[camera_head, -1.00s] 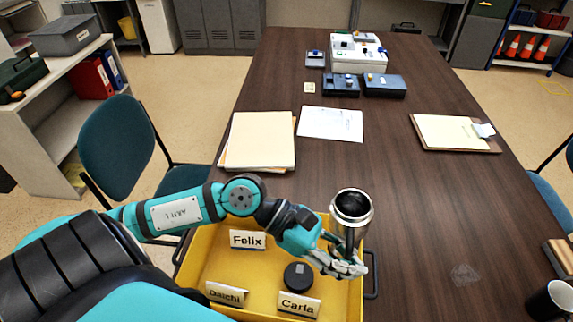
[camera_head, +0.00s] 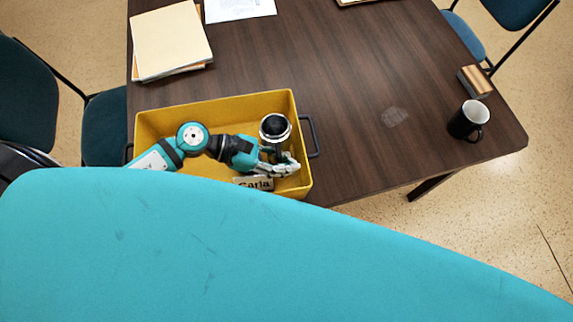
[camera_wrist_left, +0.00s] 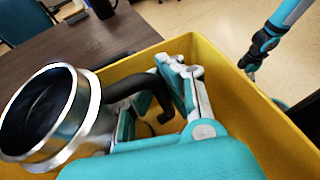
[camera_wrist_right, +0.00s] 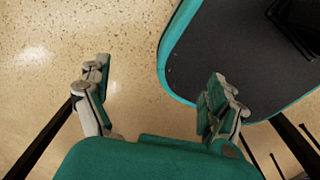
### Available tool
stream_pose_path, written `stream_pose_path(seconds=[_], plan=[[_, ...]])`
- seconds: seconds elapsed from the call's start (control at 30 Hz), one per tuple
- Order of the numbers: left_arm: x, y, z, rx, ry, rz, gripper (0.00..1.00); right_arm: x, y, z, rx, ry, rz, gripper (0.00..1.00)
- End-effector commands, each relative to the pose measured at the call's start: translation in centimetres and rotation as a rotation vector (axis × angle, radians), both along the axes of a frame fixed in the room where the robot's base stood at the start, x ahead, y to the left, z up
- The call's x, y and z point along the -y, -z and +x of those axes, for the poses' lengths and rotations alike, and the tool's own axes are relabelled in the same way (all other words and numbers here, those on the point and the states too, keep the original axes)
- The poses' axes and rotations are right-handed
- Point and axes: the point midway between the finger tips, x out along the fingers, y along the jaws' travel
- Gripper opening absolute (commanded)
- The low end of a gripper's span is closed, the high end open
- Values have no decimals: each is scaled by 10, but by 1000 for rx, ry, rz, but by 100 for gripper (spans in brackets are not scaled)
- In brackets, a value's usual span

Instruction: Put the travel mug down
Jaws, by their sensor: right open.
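The travel mug (camera_head: 275,128) is dark inside with a shiny metal rim. It stands about upright in the right part of the yellow crate (camera_head: 215,103). My left gripper (camera_head: 285,166) is at the mug, its fingers shut around it. In the left wrist view, the mug's wide rim (camera_wrist_left: 88,115) fills the left side and a finger (camera_wrist_left: 190,90) shows beside a black curved part. The mug's base is hidden, so I cannot tell whether it touches the crate floor. My right gripper (camera_wrist_right: 155,100) is open and empty over the speckled floor.
A name sign reading Carla (camera_head: 255,183) is in the crate below the gripper. A black mug (camera_head: 468,120) and a wooden block (camera_head: 474,81) are at the table's right end. Folders (camera_head: 172,40) lie behind the crate. The table's middle (camera_head: 340,80) is mostly clear.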

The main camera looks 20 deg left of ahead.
Motion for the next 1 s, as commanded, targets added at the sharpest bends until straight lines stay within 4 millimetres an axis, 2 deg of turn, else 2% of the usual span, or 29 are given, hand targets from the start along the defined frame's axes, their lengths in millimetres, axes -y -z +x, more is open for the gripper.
stream_pose_path(seconds=[0.13,0.4,0.63,0.87,1.0], plan=[[0,21,0,-3,-3,-2,0,5,-1,0,0,1,-6,93],[0,26,0,-1,0,1,0,11,-1,1,2,4,-13,93],[0,26,0,-2,-1,2,29,11,-1,1,2,3,-13,93],[-1,26,0,-2,-2,2,29,10,-1,1,2,3,-12,93],[-8,24,-2,-1,-2,4,29,9,3,1,2,2,-11,93]])
